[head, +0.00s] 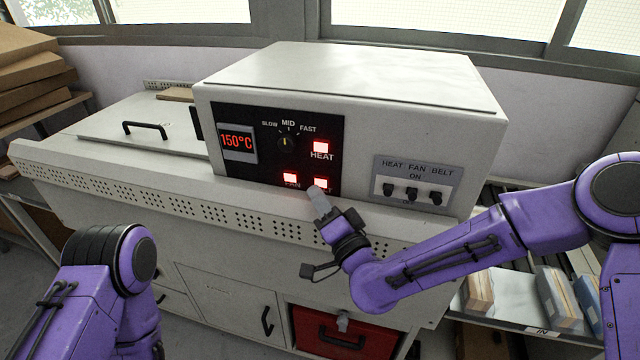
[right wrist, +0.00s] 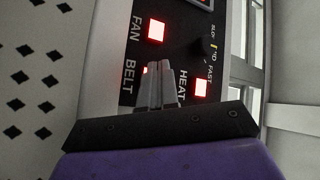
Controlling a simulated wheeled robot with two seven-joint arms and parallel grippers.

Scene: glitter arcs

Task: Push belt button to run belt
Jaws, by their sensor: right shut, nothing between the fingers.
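The belt button (head: 321,183) is a small lit red square at the lower right of the black control panel (head: 265,165), its label partly hidden by my right gripper (head: 318,193). That gripper is shut and empty, with its fingertips at the button's lower edge. In the right wrist view the shut fingertips (right wrist: 153,71) overlap the belt button, and only a sliver of it shows beside the BELT label. Whether they touch it or hover just before it I cannot tell. My left arm is at the lower left, its gripper out of view.
The fan button (head: 290,178) and heat button (head: 321,147) are lit close by. The display (head: 238,142) reads 150°C, beside a speed dial (head: 285,142). A toggle switch plate (head: 416,182) is to the right. A red drawer (head: 343,332) is below.

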